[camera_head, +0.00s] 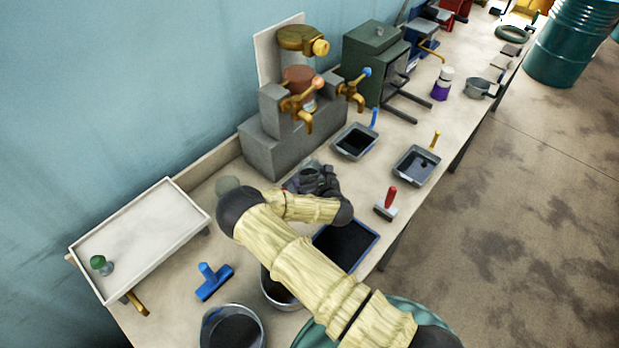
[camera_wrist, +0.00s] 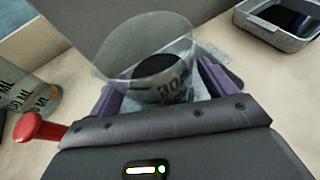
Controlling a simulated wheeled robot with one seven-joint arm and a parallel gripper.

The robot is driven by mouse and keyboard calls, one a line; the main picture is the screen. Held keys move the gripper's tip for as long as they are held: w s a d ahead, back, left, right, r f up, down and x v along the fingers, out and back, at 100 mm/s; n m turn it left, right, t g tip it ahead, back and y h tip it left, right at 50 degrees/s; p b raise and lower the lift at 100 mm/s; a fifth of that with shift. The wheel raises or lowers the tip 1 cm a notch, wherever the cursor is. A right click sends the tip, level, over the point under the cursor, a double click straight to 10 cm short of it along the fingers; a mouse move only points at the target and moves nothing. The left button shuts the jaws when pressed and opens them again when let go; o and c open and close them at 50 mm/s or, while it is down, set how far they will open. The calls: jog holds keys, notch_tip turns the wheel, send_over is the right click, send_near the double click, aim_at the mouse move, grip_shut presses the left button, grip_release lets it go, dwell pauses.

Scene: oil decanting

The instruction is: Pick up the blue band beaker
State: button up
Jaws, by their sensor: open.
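A red-handled tool (camera_wrist: 40,128) lies close to my gripper's left side. A metal tray of dark liquid (camera_wrist: 282,20) sits at upper right. In the head view, the grey tap stand (camera_head: 275,150) rises behind my gripper, and a blue-rimmed tray (camera_head: 345,245) lies beneath my arm.

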dwell(0.3)
jog(key=c, duration=1.2)
jog(key=shift+r, duration=0.3)
notch_tip(320, 180, up, 10)
jog(key=b, duration=0.2)
jog(key=shift+f, duration=0.25)
dwell(0.5)
